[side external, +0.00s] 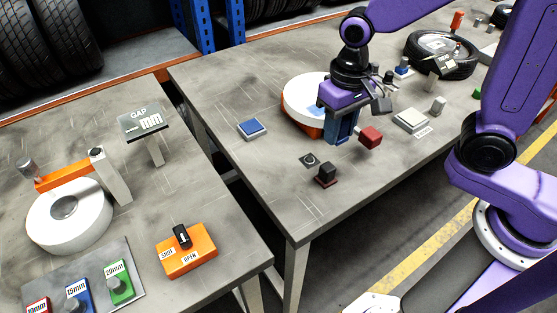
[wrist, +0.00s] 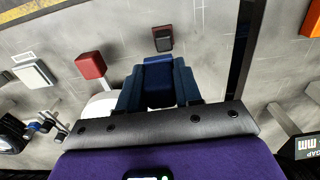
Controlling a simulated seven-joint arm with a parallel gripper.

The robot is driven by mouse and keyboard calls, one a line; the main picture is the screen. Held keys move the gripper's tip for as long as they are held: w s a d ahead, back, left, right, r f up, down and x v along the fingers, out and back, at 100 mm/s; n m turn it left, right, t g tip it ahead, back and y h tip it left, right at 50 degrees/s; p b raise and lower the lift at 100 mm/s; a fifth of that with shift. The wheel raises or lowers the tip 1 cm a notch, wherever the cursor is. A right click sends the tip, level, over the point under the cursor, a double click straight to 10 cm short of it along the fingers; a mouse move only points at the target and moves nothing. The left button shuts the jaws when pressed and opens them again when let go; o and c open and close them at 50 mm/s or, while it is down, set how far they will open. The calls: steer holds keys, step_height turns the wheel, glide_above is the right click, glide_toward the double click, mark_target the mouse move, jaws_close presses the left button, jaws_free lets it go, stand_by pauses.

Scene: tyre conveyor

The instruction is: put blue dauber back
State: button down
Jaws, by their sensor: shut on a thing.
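My gripper (side external: 341,135) is over the right-hand table, pointing down beside the white disc, with its fingers shut on the blue dauber. In the wrist view the blue dauber (wrist: 158,82) shows as a blue block between the two dark blue fingers of my gripper (wrist: 158,95). In the side view the fingers and dauber blend together, so its lower end is hard to make out. The red dauber (side external: 371,137) stands close to the right of my gripper; it also shows in the wrist view (wrist: 91,65).
A small dark block (side external: 326,172) and a round dark fitting (side external: 310,159) sit near the table's front. The white disc on orange (side external: 300,92) is behind my gripper. A blue-topped pad (side external: 252,128) lies left, a white pad (side external: 411,120) right.

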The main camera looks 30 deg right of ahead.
steer(key=shift+s+a+f, duration=0.1)
steer(key=shift+s, duration=0.25)
steer(key=shift+w+a+f, duration=0.1)
steer(key=shift+f, duration=0.05)
steer(key=w+a+f, duration=0.4)
steer(key=w, duration=0.4)
glide_above(278, 162)
steer(key=f, duration=0.5)
steer(key=shift+s+d, duration=0.15)
steer(key=shift+s, duration=0.1)
steer(key=shift+w+f, duration=0.15)
steer(key=shift+f, duration=0.15)
steer(key=shift+w+f, duration=0.1)
steer(key=shift+f, duration=1.5)
steer(key=shift+f, duration=0.1)
steer(key=c, duration=0.8)
jaws_free()
